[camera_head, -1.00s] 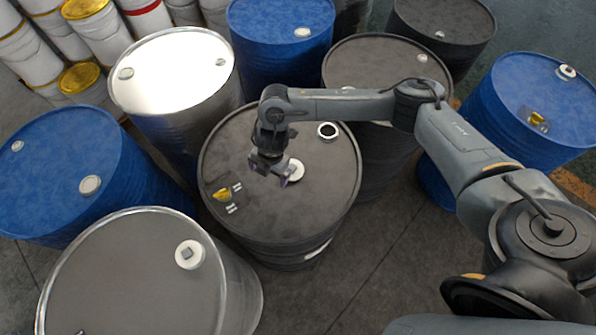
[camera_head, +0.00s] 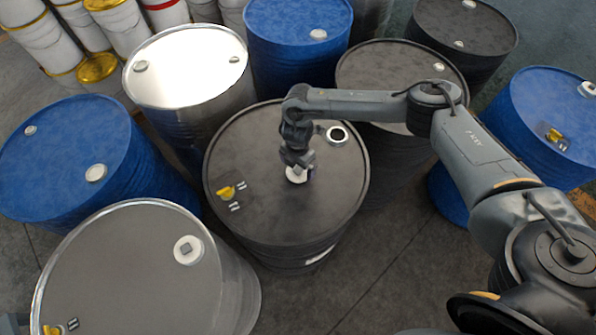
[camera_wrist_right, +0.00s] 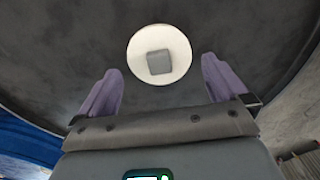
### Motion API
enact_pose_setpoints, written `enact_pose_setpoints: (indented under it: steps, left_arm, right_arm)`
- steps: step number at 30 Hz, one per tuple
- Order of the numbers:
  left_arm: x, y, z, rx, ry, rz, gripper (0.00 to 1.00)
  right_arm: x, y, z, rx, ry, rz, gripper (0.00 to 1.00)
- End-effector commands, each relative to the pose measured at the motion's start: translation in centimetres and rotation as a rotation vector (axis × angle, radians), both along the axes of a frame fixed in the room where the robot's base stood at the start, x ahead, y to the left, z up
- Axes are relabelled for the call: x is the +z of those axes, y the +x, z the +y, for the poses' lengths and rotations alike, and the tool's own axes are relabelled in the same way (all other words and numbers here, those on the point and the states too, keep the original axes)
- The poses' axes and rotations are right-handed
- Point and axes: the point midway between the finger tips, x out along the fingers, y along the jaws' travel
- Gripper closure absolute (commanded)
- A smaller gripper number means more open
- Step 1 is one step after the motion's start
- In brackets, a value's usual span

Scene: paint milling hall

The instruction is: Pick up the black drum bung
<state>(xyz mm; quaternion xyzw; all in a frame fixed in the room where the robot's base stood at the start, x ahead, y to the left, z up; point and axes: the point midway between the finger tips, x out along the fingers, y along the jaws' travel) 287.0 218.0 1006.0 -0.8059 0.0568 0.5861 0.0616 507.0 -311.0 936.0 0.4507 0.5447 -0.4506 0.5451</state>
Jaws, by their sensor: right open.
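The bung (camera_head: 297,175) is a pale round disc with a grey square boss, lying on the lid of the black drum (camera_head: 262,215) in the middle of the head view. In the right wrist view the bung (camera_wrist_right: 146,52) lies between and just beyond the two purple fingers. My right gripper (camera_head: 297,163) is open and empty, pointing down over the bung and partly hiding it. I cannot tell whether the fingers touch it. An open bung hole (camera_head: 337,135) with a pale rim is behind it to the right. My left gripper is not in view.
A grey steel drum (camera_head: 120,265) stands at front left and a blue drum (camera_head: 65,150) at left. A shiny steel drum (camera_head: 185,70), a blue drum (camera_head: 290,25) and a second black drum (camera_head: 385,60) stand behind. Bare floor (camera_head: 400,260) shows at front right.

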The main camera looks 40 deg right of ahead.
Motion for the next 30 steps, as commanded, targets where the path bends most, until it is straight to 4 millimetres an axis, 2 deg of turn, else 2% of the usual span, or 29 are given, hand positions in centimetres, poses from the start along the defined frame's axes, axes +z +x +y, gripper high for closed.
enact_pose_setpoints:
  steps: [7,17,20,26,30]
  left_arm:
    - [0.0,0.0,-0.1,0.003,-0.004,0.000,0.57]
    - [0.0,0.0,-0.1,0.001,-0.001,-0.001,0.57]
    - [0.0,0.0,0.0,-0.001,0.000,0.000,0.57]
    - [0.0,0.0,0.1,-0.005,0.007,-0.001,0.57]
    - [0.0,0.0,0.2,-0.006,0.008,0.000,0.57]
  right_arm:
    - [-3.0,0.1,-0.2,0.000,0.001,0.002,0.00]
    - [-3.6,0.1,-0.2,0.000,0.000,0.000,0.00]
    - [-3.6,0.1,-0.2,0.000,0.000,0.000,0.12]
    - [-3.6,0.1,-0.2,0.000,0.000,0.000,0.43]
    - [-3.6,0.1,-0.2,0.000,0.000,0.000,0.45]
